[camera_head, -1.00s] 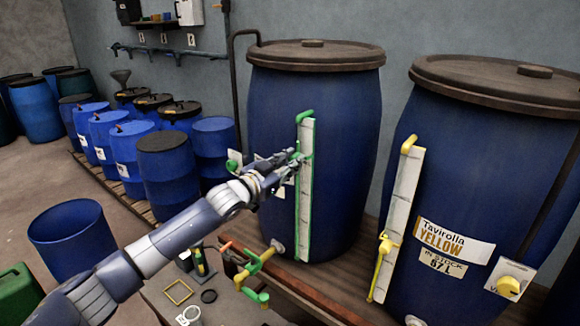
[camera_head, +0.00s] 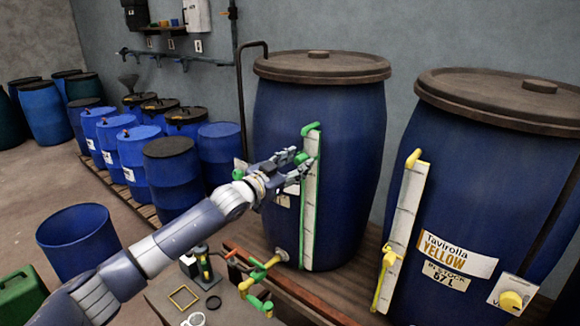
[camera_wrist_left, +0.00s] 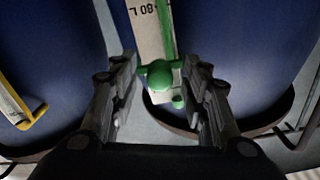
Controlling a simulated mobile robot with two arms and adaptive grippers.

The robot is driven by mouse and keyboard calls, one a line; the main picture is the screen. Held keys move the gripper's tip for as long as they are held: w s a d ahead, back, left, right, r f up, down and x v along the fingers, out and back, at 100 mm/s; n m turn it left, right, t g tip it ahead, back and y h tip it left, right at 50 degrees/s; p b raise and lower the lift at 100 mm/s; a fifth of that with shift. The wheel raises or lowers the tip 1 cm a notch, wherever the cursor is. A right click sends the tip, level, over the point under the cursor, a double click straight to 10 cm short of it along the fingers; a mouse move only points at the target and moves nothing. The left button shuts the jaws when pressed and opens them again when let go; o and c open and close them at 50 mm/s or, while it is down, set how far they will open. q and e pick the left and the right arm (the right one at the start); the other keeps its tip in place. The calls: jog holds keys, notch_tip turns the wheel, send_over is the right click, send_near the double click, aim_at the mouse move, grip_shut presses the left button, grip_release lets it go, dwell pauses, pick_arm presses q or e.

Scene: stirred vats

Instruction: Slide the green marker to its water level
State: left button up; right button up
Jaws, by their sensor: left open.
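The green marker (camera_head: 301,158) sits high on the white level gauge (camera_head: 310,205) of the middle blue vat (camera_head: 355,140), below the green top pipe (camera_head: 311,127). My left gripper (camera_head: 297,160) is at the marker, and its fingers partly cover it in the head view. In the left wrist view the gripper (camera_wrist_left: 166,92) is open, with one finger on each side of the green marker (camera_wrist_left: 160,74) and a gap to each. An upside-down "80 L" label shows on the gauge (camera_wrist_left: 149,28) there. No water level is discernible. My right gripper is not in view.
A second vat (camera_head: 500,160) with a yellow gauge (camera_head: 402,220) and a "Tavirolla YELLOW" label stands at right. An open blue drum (camera_head: 77,240) and several blue barrels (camera_head: 172,175) stand at left.

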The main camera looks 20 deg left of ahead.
pick_arm(q)
jog(key=v, duration=1.2)
jog(key=shift+w, duration=0.1)
jog(key=s+a+f+n+g+y+b, duration=0.1)
jog(key=s+a+f+g+y, duration=0.15)
jog(key=f, duration=1.15)
jog(key=s+a+f+n+g+y+b, duration=0.1)
jog(key=s+a+f+n, duration=0.15)
jog(key=f, duration=1.15)
jog(key=s+a+f+n+g+y+b, duration=0.1)
jog(key=a+f+g+y+b, duration=0.15)
jog(key=f, duration=1.15)
jog(key=s+d+f+g, duration=0.1)
jog(key=s+f+g, duration=0.1)
jog(key=s+f, duration=0.7)
jog(key=s+f+g, duration=0.1)
jog(key=s+f, duration=0.6)
jog(key=f, duration=0.5)
jog(key=s+d+f+g+b, duration=0.1)
jog(key=s+f, duration=0.4)
jog(key=s, duration=0.7)
jog(key=s+d+f+g+b, duration=0.1)
jog(key=s+d+f+g, duration=0.2)
jog(key=s, duration=0.9)
jog(key=s+d+f+g+b, duration=0.1)
jog(key=s+d+f+g, duration=0.2)
jog(key=s+d+f, duration=0.3)
jog(key=s+f, duration=0.3)
jog(key=s, duration=0.3)
jog(key=shift+d, duration=0.35)
